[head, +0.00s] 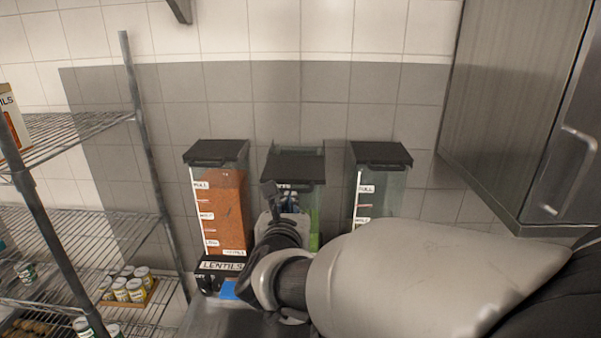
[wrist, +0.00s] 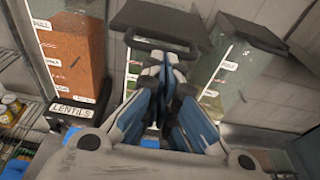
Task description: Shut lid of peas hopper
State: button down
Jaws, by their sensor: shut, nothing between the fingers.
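The middle hopper (head: 314,215) shows green contents beside my arm. I take it for the peas hopper, but its name label is hidden. Its dark lid (head: 293,168) looks tilted, with some of the clear body showing behind it; I cannot tell how far open it is. The lid (wrist: 165,18) and its front handle (wrist: 160,47) also show in the wrist view. My gripper (head: 270,190) is shut and empty in front of this hopper. In the wrist view its fingertips (wrist: 160,62) are close below the handle; contact cannot be told.
The lentils hopper (head: 220,210) stands on the left and another hopper (head: 385,185) on the right, both with lids down. A wire shelf (head: 75,215) with cans is at the left. A metal cabinet (head: 510,100) hangs at the upper right. Tiled wall lies behind.

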aim_at(295, 175)
jog(key=shift+w+f, duration=0.2)
jog(key=shift+w, duration=0.8)
jog(key=w+b, duration=0.2)
jog(key=w, duration=0.4)
jog(key=w+b, duration=0.3)
jog(key=w, duration=0.3)
jog(key=shift+w+d+f, duration=0.1)
jog(key=shift+w+d, duration=0.05)
jog(key=shift+d, duration=0.05)
jog(key=shift+r, duration=0.2)
jog(key=shift+d+f, duration=0.1)
jog(key=shift+d, duration=0.05)
